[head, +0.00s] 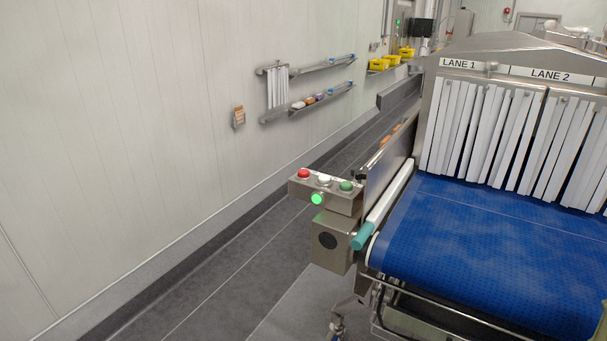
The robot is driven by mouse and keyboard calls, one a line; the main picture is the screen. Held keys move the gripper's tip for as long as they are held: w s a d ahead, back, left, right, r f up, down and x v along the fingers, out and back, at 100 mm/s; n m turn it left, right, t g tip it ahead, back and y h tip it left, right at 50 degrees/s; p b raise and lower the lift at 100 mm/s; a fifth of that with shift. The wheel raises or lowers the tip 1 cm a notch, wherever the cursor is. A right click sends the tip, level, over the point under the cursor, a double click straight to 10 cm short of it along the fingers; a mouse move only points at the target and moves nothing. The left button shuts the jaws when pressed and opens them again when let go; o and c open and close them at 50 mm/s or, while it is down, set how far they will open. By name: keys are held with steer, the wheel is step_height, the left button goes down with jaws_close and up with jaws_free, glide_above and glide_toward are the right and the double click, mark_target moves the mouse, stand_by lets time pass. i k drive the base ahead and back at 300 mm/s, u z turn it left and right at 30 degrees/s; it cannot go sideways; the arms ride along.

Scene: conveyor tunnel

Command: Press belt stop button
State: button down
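A steel control box (327,193) is fixed at the near left corner of the conveyor. On its top are a red button (303,174) at the left, a white button (324,180) in the middle and a green button (346,186) at the right. None of the buttons is covered. A round green lamp (317,199) glows on the front of the box. No label naming the stop button can be read. The blue belt (490,250) lies bare to the right of the box.
White strip curtains (480,130) hang at the tunnel mouth under the lane signs. A teal-ended roller (362,237) lies right of the box. Wall shelves (310,103) stand farther back. The grey floor (230,285) left of the box is clear.

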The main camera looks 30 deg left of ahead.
mark_target(302, 173)
steer(key=k, duration=0.5)
steer(key=u, duration=3.6)
steer(key=k, duration=0.9)
steer(key=z, duration=1.85)
